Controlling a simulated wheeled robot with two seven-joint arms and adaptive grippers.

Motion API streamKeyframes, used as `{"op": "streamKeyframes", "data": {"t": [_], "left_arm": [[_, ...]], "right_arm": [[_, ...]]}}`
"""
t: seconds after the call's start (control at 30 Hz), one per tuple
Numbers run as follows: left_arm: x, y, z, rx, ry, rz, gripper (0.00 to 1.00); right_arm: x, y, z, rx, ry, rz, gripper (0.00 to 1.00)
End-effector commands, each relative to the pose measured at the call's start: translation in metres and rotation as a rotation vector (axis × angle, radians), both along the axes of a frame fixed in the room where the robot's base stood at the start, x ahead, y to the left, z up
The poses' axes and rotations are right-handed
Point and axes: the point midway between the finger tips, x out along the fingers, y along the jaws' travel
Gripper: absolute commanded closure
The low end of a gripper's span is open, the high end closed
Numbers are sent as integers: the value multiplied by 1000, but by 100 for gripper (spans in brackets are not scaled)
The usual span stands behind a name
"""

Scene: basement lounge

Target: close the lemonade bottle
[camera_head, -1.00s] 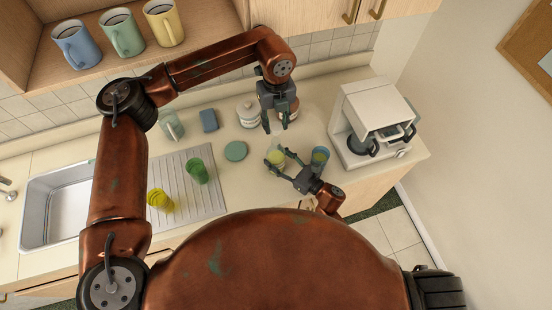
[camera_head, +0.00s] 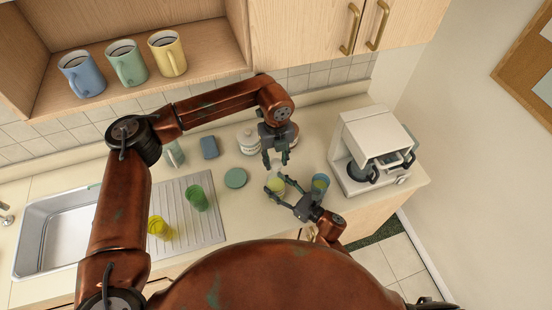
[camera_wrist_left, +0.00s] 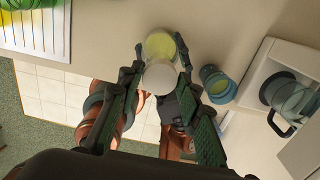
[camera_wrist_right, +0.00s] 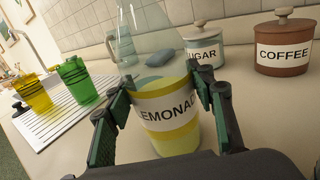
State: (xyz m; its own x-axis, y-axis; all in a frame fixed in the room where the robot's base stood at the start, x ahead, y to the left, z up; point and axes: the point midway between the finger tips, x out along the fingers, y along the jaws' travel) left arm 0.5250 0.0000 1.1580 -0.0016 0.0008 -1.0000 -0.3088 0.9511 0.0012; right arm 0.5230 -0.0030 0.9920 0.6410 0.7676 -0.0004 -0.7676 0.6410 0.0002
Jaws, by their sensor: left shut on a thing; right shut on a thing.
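The lemonade bottle (camera_wrist_right: 165,118) is clear glass with a narrowing neck, a white LEMONADE label and yellow liquid. It stands upright on the counter, and my right gripper (camera_wrist_right: 163,92) is shut around its body. In the head view the bottle (camera_head: 277,185) is between my right gripper's (camera_head: 281,190) fingers. My left gripper (camera_head: 275,163) points down just above the bottle. In the left wrist view it is shut on a small whitish round piece (camera_wrist_left: 160,78), seemingly the cap, which overlaps the bottle (camera_wrist_left: 160,46). I cannot tell whether the piece touches the bottle's mouth.
A blue cup (camera_head: 320,184) stands close right of the bottle, before the white coffee machine (camera_head: 365,140). Sugar (camera_wrist_right: 203,50) and coffee (camera_wrist_right: 284,50) jars stand behind. A green disc (camera_head: 235,178) lies left. Green (camera_head: 197,198) and yellow (camera_head: 159,228) glasses stand on the drainboard.

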Motion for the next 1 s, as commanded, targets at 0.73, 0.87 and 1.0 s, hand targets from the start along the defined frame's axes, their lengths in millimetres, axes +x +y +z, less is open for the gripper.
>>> {"op": "streamKeyframes", "data": {"t": [0.73,0.87,1.0], "left_arm": [[0,0,-18,-1,0,0,75],[0,0,-18,-1,0,0,75],[0,0,-18,-1,0,0,75]], "right_arm": [[0,0,0,0,0,0,94],[0,0,0,0,0,0,94],[0,0,0,0,0,0,94]]}}
